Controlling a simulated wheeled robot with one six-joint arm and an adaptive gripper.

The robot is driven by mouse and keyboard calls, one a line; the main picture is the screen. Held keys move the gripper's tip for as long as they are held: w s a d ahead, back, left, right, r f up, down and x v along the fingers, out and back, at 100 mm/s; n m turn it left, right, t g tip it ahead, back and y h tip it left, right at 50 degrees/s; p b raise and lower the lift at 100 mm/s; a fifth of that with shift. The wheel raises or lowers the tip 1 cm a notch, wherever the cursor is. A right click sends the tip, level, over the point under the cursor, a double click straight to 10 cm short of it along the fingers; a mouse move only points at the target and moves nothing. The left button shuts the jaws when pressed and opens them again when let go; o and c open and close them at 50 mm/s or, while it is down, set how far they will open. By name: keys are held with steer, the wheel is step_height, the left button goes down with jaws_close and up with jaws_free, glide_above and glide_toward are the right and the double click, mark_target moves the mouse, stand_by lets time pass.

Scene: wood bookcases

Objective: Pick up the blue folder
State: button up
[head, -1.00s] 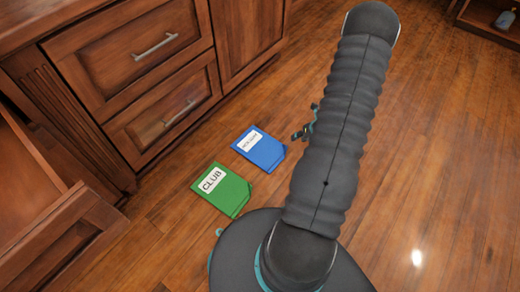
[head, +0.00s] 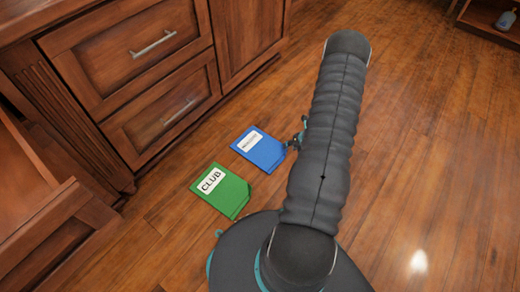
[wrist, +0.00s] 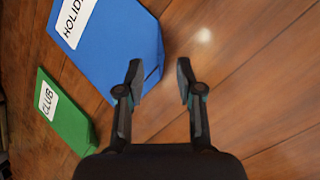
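The blue folder (head: 259,149) lies flat on the wooden floor with a white label on it. In the wrist view the blue folder (wrist: 115,45) fills the upper left, its label partly reading "HOLID". My gripper (head: 299,137) is at the folder's right edge in the head view, mostly hidden behind my arm. In the wrist view my gripper (wrist: 160,72) is open with nothing between its fingers. The left finger overlaps the folder's corner in the picture; the right finger is over bare floor. I cannot tell whether it touches.
A green folder (head: 221,190) labelled "CLUB" lies just below-left of the blue one; it also shows in the wrist view (wrist: 64,115). A wooden drawer cabinet (head: 140,70) stands behind them. An open wooden piece (head: 40,220) is at left. Floor at right is clear.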

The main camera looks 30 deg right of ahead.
steer(key=x, duration=0.4)
jaws_close()
steer(key=shift+r, duration=0.15)
